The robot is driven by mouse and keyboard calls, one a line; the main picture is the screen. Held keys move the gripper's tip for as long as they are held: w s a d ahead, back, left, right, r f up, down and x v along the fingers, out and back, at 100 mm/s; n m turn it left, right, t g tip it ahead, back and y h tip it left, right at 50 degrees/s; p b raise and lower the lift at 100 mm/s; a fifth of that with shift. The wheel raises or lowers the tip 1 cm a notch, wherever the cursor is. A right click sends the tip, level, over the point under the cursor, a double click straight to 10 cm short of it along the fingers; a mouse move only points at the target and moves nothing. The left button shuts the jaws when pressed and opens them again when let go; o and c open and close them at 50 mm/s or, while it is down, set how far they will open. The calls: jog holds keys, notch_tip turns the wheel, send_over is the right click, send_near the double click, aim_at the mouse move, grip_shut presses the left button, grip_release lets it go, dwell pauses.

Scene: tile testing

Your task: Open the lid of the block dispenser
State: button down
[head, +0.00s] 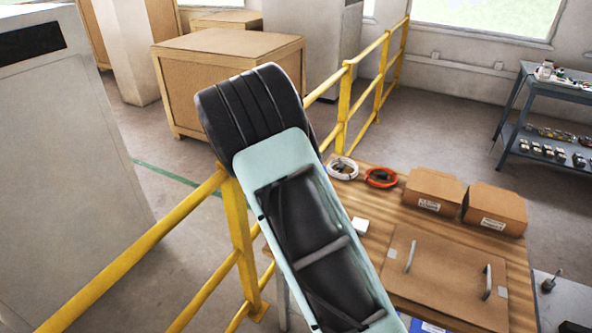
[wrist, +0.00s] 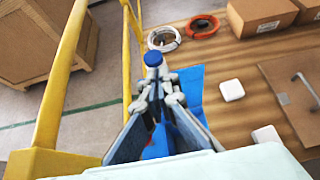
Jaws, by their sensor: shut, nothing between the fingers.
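A flat brown panel (head: 447,262) with two upright grey handles lies on the wooden table; it looks like the lid of the block dispenser, and it lies flat. Its left part, with one handle, shows at the right edge of the wrist view (wrist: 285,88). My gripper (wrist: 160,82) is shut and empty, pointing over the table's left end, to the left of the panel and apart from it. A round blue cap (wrist: 153,59) shows just beyond the fingertips; I cannot tell whether they touch. In the head view my arm hides the gripper.
A yellow railing (head: 240,235) runs close along the table's left side. Two cardboard boxes (head: 432,190) (head: 495,208), a white coil (head: 343,168) and a red coil (head: 380,177) lie behind the panel. Small white blocks (wrist: 232,90) (wrist: 267,137) and a blue sheet (wrist: 190,84) lie near my gripper.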

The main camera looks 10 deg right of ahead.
jog(key=shift+w+d, duration=0.7)
jog(key=shift+w, duration=0.25)
jog(key=shift+w+d, duration=0.65)
jog(key=shift+w, duration=0.25)
